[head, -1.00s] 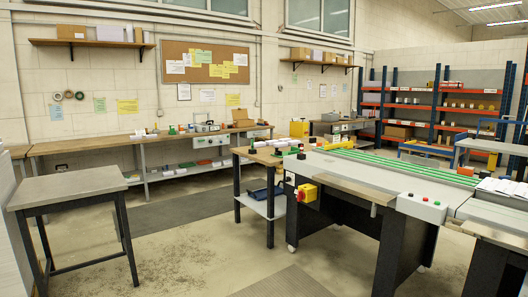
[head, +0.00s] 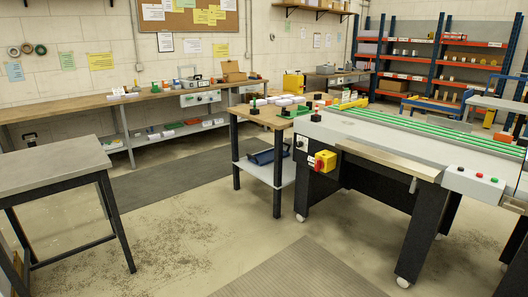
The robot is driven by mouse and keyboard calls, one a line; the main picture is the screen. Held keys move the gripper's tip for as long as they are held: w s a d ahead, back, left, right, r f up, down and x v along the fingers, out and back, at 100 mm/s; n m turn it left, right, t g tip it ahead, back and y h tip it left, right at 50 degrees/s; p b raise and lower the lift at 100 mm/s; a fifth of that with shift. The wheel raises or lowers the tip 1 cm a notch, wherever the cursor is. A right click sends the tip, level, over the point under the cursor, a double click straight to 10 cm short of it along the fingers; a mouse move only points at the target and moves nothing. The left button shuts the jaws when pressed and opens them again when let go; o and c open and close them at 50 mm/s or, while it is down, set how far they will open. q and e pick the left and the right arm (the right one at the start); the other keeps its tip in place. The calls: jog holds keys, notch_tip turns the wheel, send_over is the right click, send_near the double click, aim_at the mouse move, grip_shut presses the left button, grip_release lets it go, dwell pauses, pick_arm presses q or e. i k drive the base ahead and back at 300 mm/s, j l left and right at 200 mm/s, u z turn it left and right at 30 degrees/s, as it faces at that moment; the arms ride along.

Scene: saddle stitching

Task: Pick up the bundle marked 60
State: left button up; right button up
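No bundle with a readable 60 shows in the head view. Small white stacks (head: 284,99) lie on the wooden-topped side table (head: 262,118) at the left end of the stitching machine (head: 400,140). They are too small to tell whether any carries a number. A green and black item (head: 294,111) sits at that table's near right corner, beside the machine. Neither of my grippers is in the picture.
A grey-topped table (head: 50,166) stands at the left. A long workbench (head: 70,112) with a lower shelf runs along the wall. Shelving racks (head: 440,60) stand at the back right. Open floor (head: 190,225) lies between the grey table and the machine, with a ribbed mat (head: 300,270) in front.

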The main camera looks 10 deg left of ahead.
aim_at(113, 97)
jog(key=i+j+u, duration=0.85)
jog(key=i+u, duration=0.4)
jog(key=i+l+z, duration=0.1)
jog(key=i+z, duration=0.15)
jog(key=i, duration=0.4)
jog(key=i+z, duration=0.25)
jog(key=i, duration=0.4)
jog(key=i+j+z, duration=0.25)
jog(key=i, duration=0.4)
jog(key=i+u, duration=0.25)
jog(key=i, duration=0.3)
jog(key=i+u, duration=0.2)
jog(key=i, duration=0.35)
jog(key=i+l+u, duration=0.25)
jog(key=i, duration=0.3)
jog(key=i+l+u, duration=0.2)
jog(key=i, duration=0.3)
jog(key=i+l+u, duration=0.1)
jog(key=i+u, duration=0.4)
jog(key=i, duration=1.4)
jog(key=i+z, duration=0.1)
jog(key=i, duration=0.5)
